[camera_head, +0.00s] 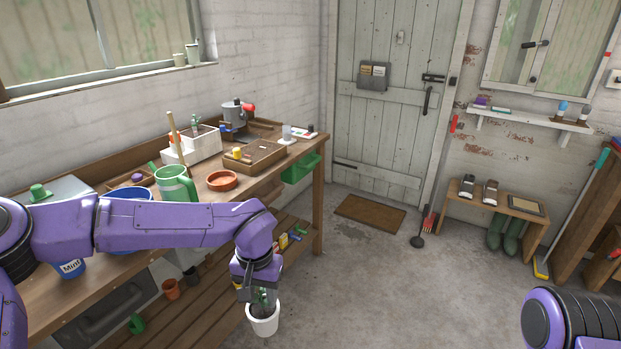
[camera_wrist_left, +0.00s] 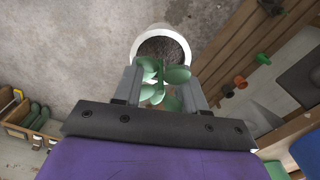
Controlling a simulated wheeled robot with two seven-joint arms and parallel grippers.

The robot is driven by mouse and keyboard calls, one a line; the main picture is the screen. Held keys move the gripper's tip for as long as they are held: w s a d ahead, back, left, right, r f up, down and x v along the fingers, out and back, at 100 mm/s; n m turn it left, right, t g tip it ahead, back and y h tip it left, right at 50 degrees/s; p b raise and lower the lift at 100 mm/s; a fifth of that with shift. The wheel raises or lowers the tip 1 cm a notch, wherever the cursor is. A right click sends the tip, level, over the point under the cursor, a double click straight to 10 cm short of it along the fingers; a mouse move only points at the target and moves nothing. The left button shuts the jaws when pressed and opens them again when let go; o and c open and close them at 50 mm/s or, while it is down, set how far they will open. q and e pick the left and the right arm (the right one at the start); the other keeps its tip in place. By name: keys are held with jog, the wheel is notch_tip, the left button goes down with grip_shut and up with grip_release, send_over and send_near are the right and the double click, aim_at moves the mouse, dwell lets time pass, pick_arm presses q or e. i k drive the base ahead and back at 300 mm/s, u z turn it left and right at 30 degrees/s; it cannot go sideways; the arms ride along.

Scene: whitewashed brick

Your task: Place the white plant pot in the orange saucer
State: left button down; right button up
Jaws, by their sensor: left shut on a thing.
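The white plant pot (camera_head: 263,321) holds dark soil and a green plant. It hangs below my left gripper (camera_head: 258,290), in front of the bench and above the concrete floor. In the left wrist view the pot's white rim (camera_wrist_left: 137,42) shows beyond the two fingers (camera_wrist_left: 165,88), which are shut on the plant's green leaves and stem. The pot looks roughly upright. The orange saucer (camera_head: 222,180) sits on the bench top, right of the green watering can, and looks empty. My right gripper is not in view; only a purple part of that arm shows at lower right.
Beside the saucer are the green watering can (camera_head: 175,185), a wooden tray (camera_head: 256,157) and a white box (camera_head: 203,144). A blue bucket (camera_head: 128,192) stands at left. The bench's front edge lies between pot and saucer. The lower slatted shelf holds small pots.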

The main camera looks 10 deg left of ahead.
aim_at(223, 182)
jog(key=z, duration=0.7)
jog(key=i, duration=2.1)
jog(key=u, duration=1.7)
